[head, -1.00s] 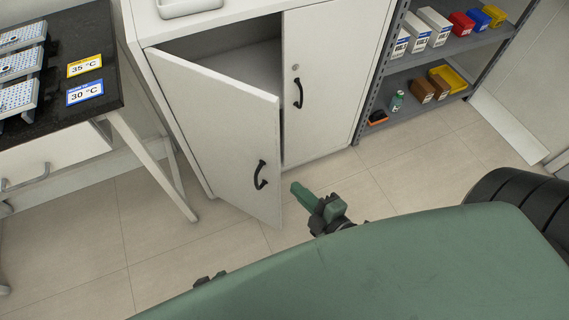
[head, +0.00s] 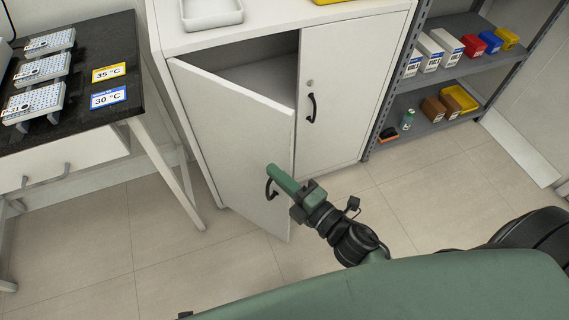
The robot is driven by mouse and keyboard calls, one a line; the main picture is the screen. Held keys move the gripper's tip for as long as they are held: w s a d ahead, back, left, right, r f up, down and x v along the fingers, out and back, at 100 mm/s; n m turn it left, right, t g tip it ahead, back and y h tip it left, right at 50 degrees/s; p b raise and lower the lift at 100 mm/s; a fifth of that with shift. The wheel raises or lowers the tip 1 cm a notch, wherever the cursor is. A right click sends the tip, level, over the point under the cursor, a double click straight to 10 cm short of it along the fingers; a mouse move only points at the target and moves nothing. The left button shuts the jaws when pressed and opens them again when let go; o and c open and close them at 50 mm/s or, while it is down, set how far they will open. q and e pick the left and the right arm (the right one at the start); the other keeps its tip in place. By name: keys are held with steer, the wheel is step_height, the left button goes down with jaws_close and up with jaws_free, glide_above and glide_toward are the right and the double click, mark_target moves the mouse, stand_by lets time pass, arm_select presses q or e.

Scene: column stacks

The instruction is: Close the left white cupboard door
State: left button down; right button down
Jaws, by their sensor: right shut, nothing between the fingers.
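The left white cupboard door (head: 228,130) stands ajar in the head view, swung out from its hinges on the left. A dark gap shows above it into the cupboard (head: 262,75). Its black handle (head: 268,189) is near its free edge, partly behind my right gripper. My right gripper (head: 272,170) is shut and empty, its green fingers in front of the door near the handle. I cannot tell whether it touches the door. The right cupboard door (head: 345,95) is shut, with its own black handle (head: 312,108). My left gripper is not in view.
A black-topped bench (head: 110,128) with plates and temperature signs stands left of the cupboard. A grey shelf (head: 440,122) with boxes and bins stands to the right. A white tray (head: 212,22) sits on the cupboard top. The tiled floor (head: 195,268) in front is clear.

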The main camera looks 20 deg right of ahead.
mark_target(285, 166)
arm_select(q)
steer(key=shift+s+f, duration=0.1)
arm_select(e)
steer(key=shift+w+d, duration=0.8)
steer(key=shift+d, duration=0.35)
steer(key=shift+w+d, duration=0.1)
